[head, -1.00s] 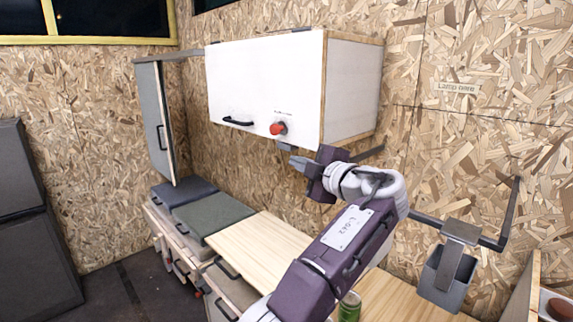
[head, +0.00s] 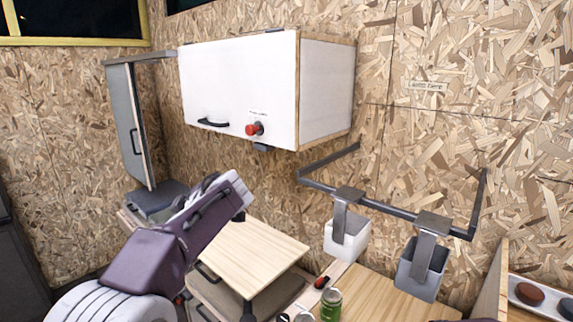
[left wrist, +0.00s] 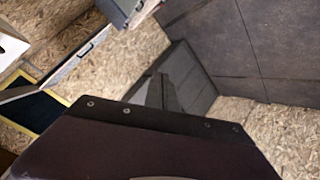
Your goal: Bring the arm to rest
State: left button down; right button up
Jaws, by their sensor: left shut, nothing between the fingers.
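My left arm, purple and white, comes in from the lower left in the head view, its far end above the wooden counter. The gripper itself cannot be made out there. In the left wrist view my left gripper (left wrist: 158,92) is shut, its dark fingers together and empty, with open space around it. My right gripper is in neither view.
A white wall cabinet (head: 240,90) with a black handle and red knob (head: 254,129) is closed. A rail carries a white bin (head: 347,240) and a grey bin (head: 422,277). A green can (head: 330,304) stands on the counter (head: 385,293). A grey door (head: 128,125) hangs open.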

pick_arm(q)
jog(key=s+f+m+g+h, duration=0.2)
jog(key=s+f+m+h, duration=0.1)
jog(key=s+f, duration=0.55)
jog(key=s+f+m+g+h, duration=0.2)
jog(key=s+f+m, duration=0.3)
jog(key=f, duration=0.6)
jog(key=s+d+f+m+g+h, duration=0.1)
jog(key=s+d+f+m+h, duration=0.15)
jog(key=s+d+f, duration=0.35)
jog(key=s+d+f+m+g+h, duration=0.1)
jog(key=s+d+f+m, duration=0.1)
jog(key=s+f+m, duration=0.45)
notch_tip(320, 180, up, 15)
jog(key=p, duration=1.2)
jog(key=shift+w+d+f+m+t+h+p, duration=0.15)
jog(key=shift+w+d+m+t+h+p, duration=0.15)
jog(key=shift+w+m+h+p, duration=0.1)
